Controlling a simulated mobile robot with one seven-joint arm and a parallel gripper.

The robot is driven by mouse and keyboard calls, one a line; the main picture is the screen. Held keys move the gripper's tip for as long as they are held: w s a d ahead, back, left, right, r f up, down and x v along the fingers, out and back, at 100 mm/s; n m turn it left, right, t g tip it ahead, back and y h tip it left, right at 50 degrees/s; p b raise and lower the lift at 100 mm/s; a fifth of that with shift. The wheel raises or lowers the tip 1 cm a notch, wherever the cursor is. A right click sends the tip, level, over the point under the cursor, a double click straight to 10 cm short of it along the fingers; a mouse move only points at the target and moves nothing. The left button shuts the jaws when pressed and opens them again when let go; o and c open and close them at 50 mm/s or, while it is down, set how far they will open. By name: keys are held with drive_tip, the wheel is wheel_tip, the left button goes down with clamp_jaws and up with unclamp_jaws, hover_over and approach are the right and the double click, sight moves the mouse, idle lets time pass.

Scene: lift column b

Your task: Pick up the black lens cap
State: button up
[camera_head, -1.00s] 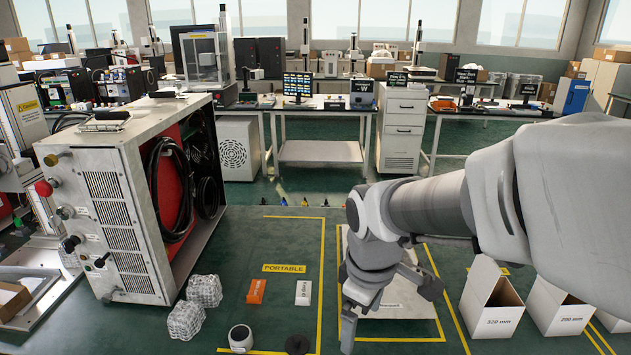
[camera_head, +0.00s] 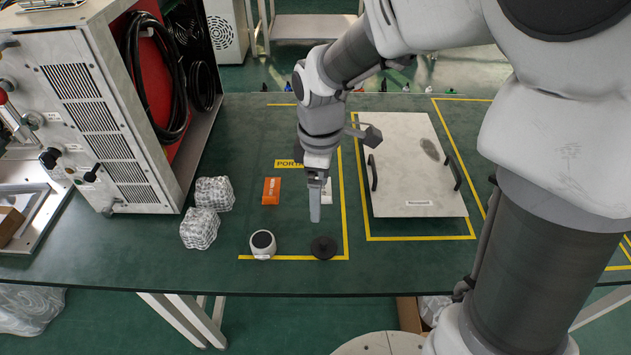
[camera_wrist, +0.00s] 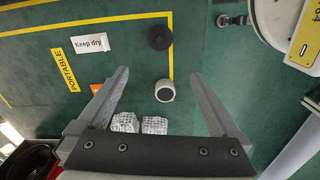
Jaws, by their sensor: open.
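The black lens cap (camera_head: 323,247) is a dark round disc with a small raised middle. It lies on the green table near the front edge, at the corner of the yellow line. In the wrist view the lens cap (camera_wrist: 160,37) lies beyond my fingertips, roughly centred between them. My gripper (camera_head: 315,215) points down above the table, behind the cap in the head view, and does not touch it. In the wrist view my gripper (camera_wrist: 159,75) has its two fingers wide apart with nothing held between them.
A white round device with dark top (camera_head: 262,244) stands just left of the cap. A large open cabinet (camera_head: 95,110) stands left; a pale panel with handles (camera_head: 415,180) lies right.

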drive_tip(key=b, duration=0.3)
hover_over(324, 242)
drive_tip(key=a, duration=0.1)
wheel_tip(324, 242, down, 12)
drive_tip(key=shift+f, duration=0.1)
drive_tip(key=f, duration=0.2)
drive_tip(key=d+f+b, duration=0.1)
drive_tip(key=f, duration=0.1)
drive_tip(key=shift+f, duration=0.6)
drive_tip(key=c, duration=1.2)
drive_tip(key=shift+r, duration=0.1)
drive_tip(key=shift+c, duration=0.3)
